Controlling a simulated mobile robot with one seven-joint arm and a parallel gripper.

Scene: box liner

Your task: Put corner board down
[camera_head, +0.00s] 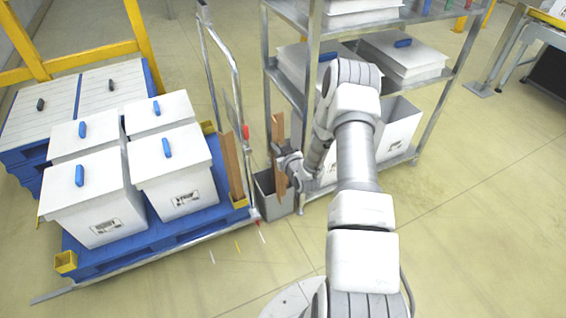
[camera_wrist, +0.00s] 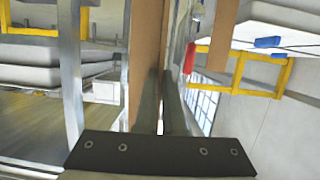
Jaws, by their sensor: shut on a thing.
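My gripper (camera_head: 284,165) is shut on a brown corner board (camera_head: 278,130), which also shows in the wrist view (camera_wrist: 148,45) between the two dark fingers (camera_wrist: 162,100). The board stands about upright. Its lower end overlaps the grey bin (camera_head: 264,207) by the shelf; I cannot tell whether it is inside the bin or just above it. A second brown board (camera_head: 231,168) stands upright at the right front corner of the blue pallet (camera_head: 150,246), at a yellow corner holder (camera_head: 240,202).
White lidded boxes (camera_head: 185,185) with blue handles stand on the pallet. Another yellow holder (camera_head: 65,261) is at its left front corner. A metal cart frame (camera_head: 243,105) rises left of my gripper. A metal shelf (camera_head: 310,75) with white boxes is close on the right. Floor in front is clear.

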